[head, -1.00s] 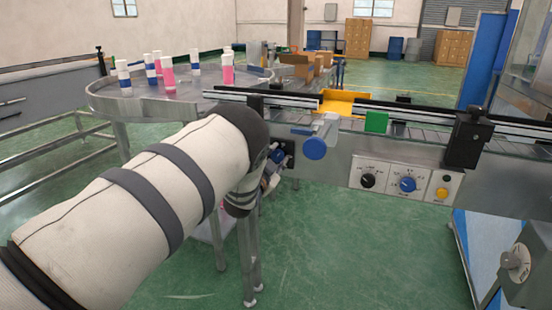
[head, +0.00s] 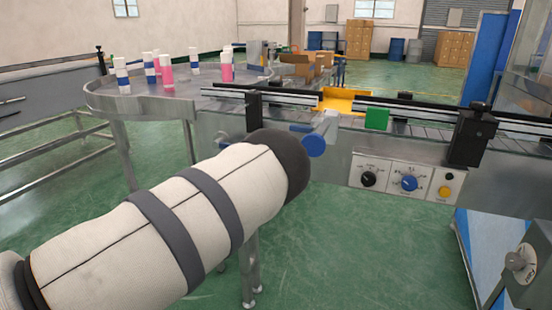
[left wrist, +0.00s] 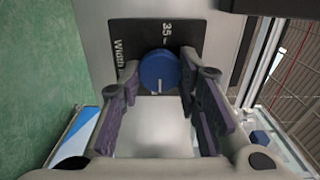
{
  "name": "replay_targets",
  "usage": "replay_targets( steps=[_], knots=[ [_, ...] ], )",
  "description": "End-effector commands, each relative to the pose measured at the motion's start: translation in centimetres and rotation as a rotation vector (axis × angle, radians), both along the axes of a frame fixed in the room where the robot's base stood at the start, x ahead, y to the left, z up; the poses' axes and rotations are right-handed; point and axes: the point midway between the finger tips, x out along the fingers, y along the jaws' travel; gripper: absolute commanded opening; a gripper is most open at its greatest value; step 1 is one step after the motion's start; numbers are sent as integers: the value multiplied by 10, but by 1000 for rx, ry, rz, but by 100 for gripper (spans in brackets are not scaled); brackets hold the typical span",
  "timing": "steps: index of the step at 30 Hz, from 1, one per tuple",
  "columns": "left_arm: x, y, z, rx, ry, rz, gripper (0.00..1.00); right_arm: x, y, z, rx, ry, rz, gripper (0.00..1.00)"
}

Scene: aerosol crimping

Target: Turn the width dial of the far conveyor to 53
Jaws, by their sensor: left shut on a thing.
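The width dial is a round blue knob (left wrist: 159,72) with a white pointer line, seen in the left wrist view. It sits on a black plate (left wrist: 128,32) marked "Width" and "35", partly cut off by the fingers. My left gripper (left wrist: 160,84) has its dark fingers on both sides of the dial and is shut on it. The conveyor (head: 330,175) runs behind the arm. My right gripper is not in view.
A round table (head: 150,104) with bottles stands at the back left. Open green floor lies below.

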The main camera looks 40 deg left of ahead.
Motion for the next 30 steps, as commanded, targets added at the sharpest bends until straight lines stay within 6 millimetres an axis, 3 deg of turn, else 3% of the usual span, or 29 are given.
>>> replay_targets(
  steps=[12, 29, 30],
  knots=[
    [-1, 1, -1, 160, 48, 3, 3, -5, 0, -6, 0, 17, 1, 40],
    [-1, 1, 0, 180, 53, 3, 3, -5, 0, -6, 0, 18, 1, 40],
    [-1, 1, 0, 180, 53, 4, 39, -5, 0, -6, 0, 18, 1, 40]
  ],
)
